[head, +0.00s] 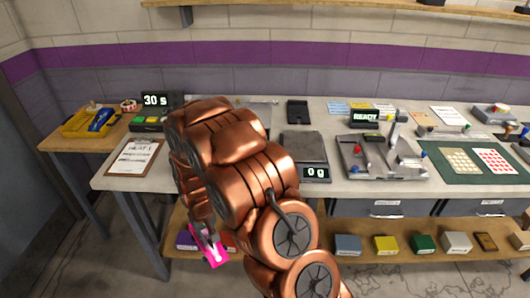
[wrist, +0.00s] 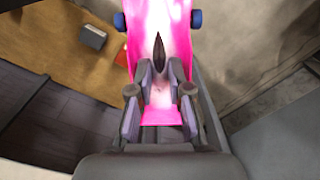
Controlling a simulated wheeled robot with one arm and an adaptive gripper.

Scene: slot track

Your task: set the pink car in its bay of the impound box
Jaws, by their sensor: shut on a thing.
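The pink car (head: 214,257) is held by my gripper (wrist: 160,92) low in front of the bench, near the lower shelf. In the wrist view the pink car (wrist: 160,30) fills the top middle, with blue wheels at its sides and its near end between the fingers. My gripper is shut on the car. In the head view my copper-coloured arm hides most of the gripper and part of the bench. I cannot pick out the impound box for sure in either view.
The lower wooden shelf (head: 365,247) carries several small boxes, including a yellow one (head: 385,245) and a green one (head: 423,244). The bench (head: 255,112) holds a scale, a grey fixture and a clipboard (head: 134,157).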

